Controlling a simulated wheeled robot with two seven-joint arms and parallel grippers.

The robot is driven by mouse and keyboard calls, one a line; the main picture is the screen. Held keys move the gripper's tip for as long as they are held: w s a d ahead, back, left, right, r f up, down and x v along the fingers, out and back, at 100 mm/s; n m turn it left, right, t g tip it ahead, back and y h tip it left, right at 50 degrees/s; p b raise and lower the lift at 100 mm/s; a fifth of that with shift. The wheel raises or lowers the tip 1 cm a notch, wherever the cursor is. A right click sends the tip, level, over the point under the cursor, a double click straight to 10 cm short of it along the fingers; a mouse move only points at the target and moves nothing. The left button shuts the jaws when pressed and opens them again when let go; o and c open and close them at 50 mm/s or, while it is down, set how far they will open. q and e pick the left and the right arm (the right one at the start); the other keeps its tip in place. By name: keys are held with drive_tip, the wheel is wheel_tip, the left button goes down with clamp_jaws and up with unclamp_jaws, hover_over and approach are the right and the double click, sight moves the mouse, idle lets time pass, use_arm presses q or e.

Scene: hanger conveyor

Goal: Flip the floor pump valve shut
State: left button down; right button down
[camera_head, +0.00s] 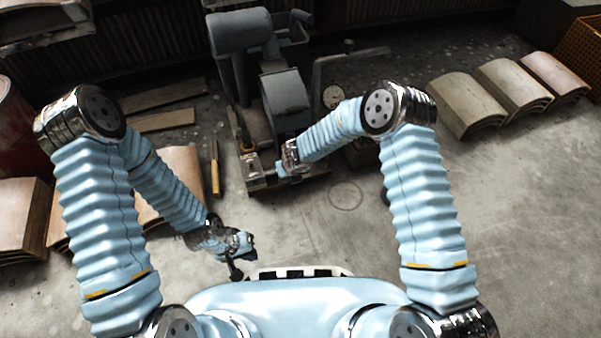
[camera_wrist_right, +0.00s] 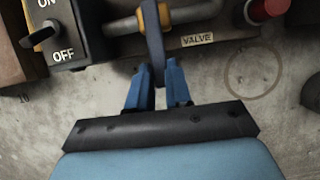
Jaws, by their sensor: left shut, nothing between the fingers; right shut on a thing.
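In the right wrist view the valve lever (camera_wrist_right: 154,48) is a flat grey bar on a yellow collar (camera_wrist_right: 150,16) around a metal pipe (camera_wrist_right: 122,26). It points down toward me, across the pipe. A tag reading VALVE (camera_wrist_right: 197,40) sits beside it. My right gripper (camera_wrist_right: 154,82) is shut on the lever's lower part, with a blue finger on each side. In the head view my right gripper (camera_head: 279,170) is at the front of the floor pump (camera_head: 285,100); the lever is mostly hidden there. My left gripper (camera_head: 237,270) is shut and empty near my body.
A black ON/OFF switch box (camera_wrist_right: 66,30) is left of the valve, and a red button (camera_wrist_right: 267,9) is at right. Curved panel stacks (camera_head: 466,102) lie at the right, and more stacks (camera_head: 22,215) lie at the left. The floor in front of the pump is clear.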

idle(0.3)
drive_tip(key=c, duration=1)
unclamp_jaws()
drive_tip(key=shift+c, duration=0.2)
drive_tip(key=p+v, duration=0.3)
drive_tip(key=v, duration=1)
drive_tip(key=shift+s+r, duration=0.2)
drive_tip(key=shift+r, duration=0.15)
